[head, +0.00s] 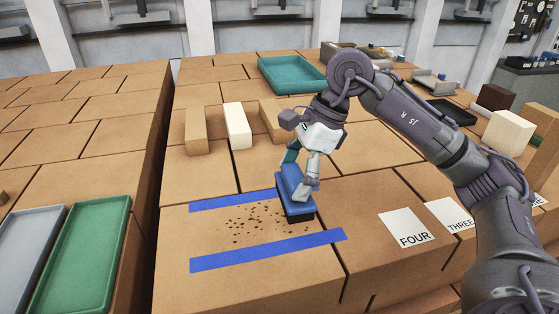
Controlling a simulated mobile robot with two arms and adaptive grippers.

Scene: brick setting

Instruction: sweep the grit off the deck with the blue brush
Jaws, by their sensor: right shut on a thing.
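The blue brush (293,186) is in my right gripper (300,172), which is shut on its top. The brush's dark bristles are down at the deck, at the right end of the grit; whether they touch is hard to tell. The grit (256,222) is a scatter of dark specks on the brown deck (172,270). It lies between two blue tape strips, a far one (232,200) and a near one (268,251). The far strip is partly hidden near the brush. My left gripper is not in view.
Several blocks (238,126) stand behind the grit, with a teal tray (290,74) farther back. Cards marked FOUR (407,230) and THREE (449,214) lie to the right. Green (82,262) and grey (31,258) trays are at left, across a gap. Clutter fills the back right.

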